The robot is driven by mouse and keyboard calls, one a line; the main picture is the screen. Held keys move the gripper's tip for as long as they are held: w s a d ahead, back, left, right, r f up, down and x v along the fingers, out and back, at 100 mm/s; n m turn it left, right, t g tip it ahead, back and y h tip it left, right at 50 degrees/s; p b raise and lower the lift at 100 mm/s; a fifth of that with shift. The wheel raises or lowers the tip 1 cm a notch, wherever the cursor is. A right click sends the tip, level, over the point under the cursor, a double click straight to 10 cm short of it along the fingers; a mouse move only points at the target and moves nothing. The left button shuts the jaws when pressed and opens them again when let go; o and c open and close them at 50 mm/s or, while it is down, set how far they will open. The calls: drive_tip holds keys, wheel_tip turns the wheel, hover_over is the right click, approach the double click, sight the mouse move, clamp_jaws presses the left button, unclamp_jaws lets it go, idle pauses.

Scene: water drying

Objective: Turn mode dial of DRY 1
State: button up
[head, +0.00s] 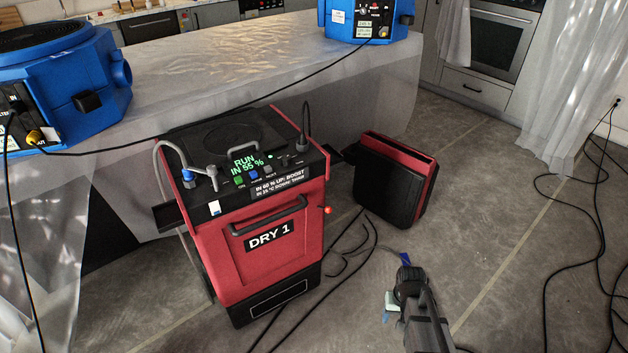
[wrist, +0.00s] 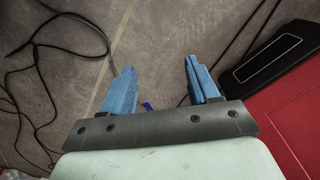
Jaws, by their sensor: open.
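DRY 1 (head: 262,235) is a red and black upright machine, left of centre in the head view. Its black top panel has a lit green display (head: 246,162) reading "RUN IN 55 %", with small coloured buttons below it. I cannot tell which small part is the mode dial. My gripper (wrist: 160,68) is open and empty, its two blue fingers apart over bare floor in the wrist view. In the head view my gripper (head: 396,288) is low, to the right of DRY 1 and apart from it. A red and black corner of the machine (wrist: 285,105) shows at the right of the wrist view.
A second red and black case (head: 398,183) stands behind, right of DRY 1. A plastic-covered counter (head: 210,80) carries blue machines (head: 60,80) (head: 368,20). Black cables (head: 600,190) lie on the floor at right. Bare floor (head: 480,200) lies between.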

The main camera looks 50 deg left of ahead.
drive_tip(key=w+a+r+n+t+y, duration=0.1)
drive_tip(key=a+r, duration=0.4)
drive_tip(key=a, duration=0.4)
drive_tip(key=w+a+r+n, duration=0.1)
drive_tip(key=a+r, duration=0.4)
drive_tip(key=a, duration=0.4)
wheel_tip(320, 180, up, 36)
drive_tip(key=y, duration=0.2)
hover_over(286, 157)
drive_tip(key=a, duration=0.2)
drive_tip(key=f+m+h, duration=0.1)
drive_tip(key=f, duration=0.3)
drive_tip(key=d+f+m+h, duration=0.1)
drive_tip(key=f, duration=0.4)
drive_tip(key=d+f+m, duration=0.1)
drive_tip(key=f+m, duration=0.1)
drive_tip(key=f, duration=0.2)
drive_tip(key=shift+f+g+h, duration=0.3)
drive_tip(key=shift+g+h, duration=0.1)
